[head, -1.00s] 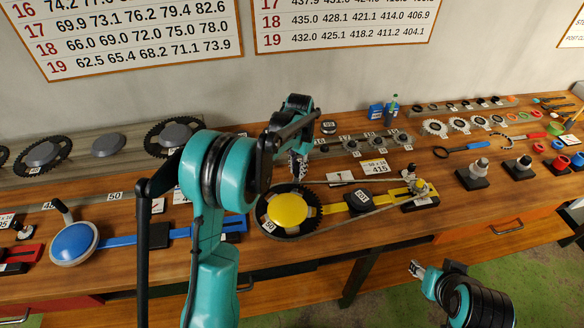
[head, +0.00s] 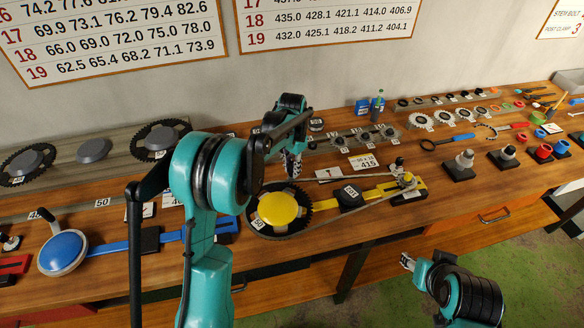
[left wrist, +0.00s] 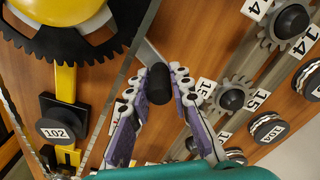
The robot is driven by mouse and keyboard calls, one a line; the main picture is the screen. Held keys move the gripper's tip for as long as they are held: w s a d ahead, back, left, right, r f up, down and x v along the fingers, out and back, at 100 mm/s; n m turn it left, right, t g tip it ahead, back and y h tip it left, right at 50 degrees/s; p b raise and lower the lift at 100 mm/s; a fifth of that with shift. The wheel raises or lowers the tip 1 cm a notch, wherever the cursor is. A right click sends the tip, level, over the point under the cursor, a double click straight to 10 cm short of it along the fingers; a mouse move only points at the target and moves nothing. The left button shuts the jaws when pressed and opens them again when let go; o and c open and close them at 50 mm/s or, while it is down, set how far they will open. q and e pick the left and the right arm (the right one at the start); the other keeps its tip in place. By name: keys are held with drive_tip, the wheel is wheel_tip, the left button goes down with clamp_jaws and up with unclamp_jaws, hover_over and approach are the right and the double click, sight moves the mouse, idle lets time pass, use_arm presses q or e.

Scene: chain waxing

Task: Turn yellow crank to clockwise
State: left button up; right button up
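The yellow crank's round yellow hub (head: 278,208) sits in a black chainring on the bench. The hub also shows at the top left of the left wrist view (left wrist: 70,8). A grey crank arm (left wrist: 146,52) ends in a black knob (left wrist: 158,82). My left gripper (head: 292,166) is just behind the hub in the head view. In the left wrist view its purple-padded fingers (left wrist: 158,88) stand on both sides of the knob, with narrow gaps, apparently not clamped. My right gripper (head: 406,262) is off the bench's front edge, away from the crank; its finger opening is unclear.
A chain (head: 345,215) runs from the chainring around the yellow bar (head: 378,190) to the tensioner at right. A blue crank (head: 64,250) stands at left. Small sprockets (head: 364,137) line the back. Green floor (head: 400,300) is clear in front of the bench.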

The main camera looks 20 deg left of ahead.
use_arm(q)
drive_tip(key=o, duration=0.4)
drive_tip(key=shift+r, duration=0.1)
wheel_tip(320, 180, up, 12)
drive_tip(key=shift+f, duration=0.1)
idle(0.4)
drive_tip(key=shift+s, duration=0.3)
drive_tip(key=s+d+r+n+t+b, duration=0.2)
drive_tip(key=s+t, duration=0.1)
drive_tip(key=s, duration=1)
drive_tip(key=s+f+n+t, duration=0.1)
drive_tip(key=s+f, duration=0.1)
drive_tip(key=s, duration=0.2)
drive_tip(key=s+f+n+t+b, duration=0.1)
drive_tip(key=s+f, duration=0.2)
drive_tip(key=s, duration=0.2)
drive_tip(key=s+f+n+t+b, duration=0.1)
drive_tip(key=s+f+t, duration=0.1)
drive_tip(key=s+f, duration=0.1)
drive_tip(key=shift+s+d, duration=0.3)
drive_tip(key=shift+s, duration=0.35)
